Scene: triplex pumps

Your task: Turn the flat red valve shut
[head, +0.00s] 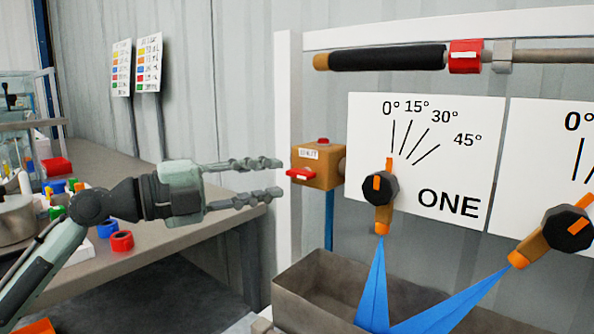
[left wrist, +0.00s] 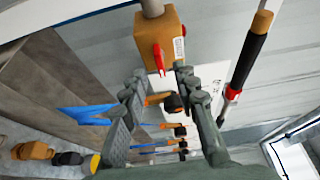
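The flat red valve (head: 300,174) is a small red handle on the left side of an orange-brown block (head: 322,168) with a white label and a red knob on top. In the left wrist view the red handle (left wrist: 158,59) shows on the block (left wrist: 157,38), just beyond the fingertips. My left gripper (head: 277,177) is open and empty. Its two fingers point at the handle, one higher and one lower, with a small gap before it. The left wrist view shows the fingers of the left gripper (left wrist: 160,75) spread to either side of the handle. My right gripper is not in view.
A white angle board marked ONE (head: 460,170) stands right of the block, with a black-knobbed nozzle (head: 381,188) spraying blue into a metal trough (head: 310,285). A black-gripped bar (head: 388,58) runs above. A cluttered workbench (head: 150,225) stands at left.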

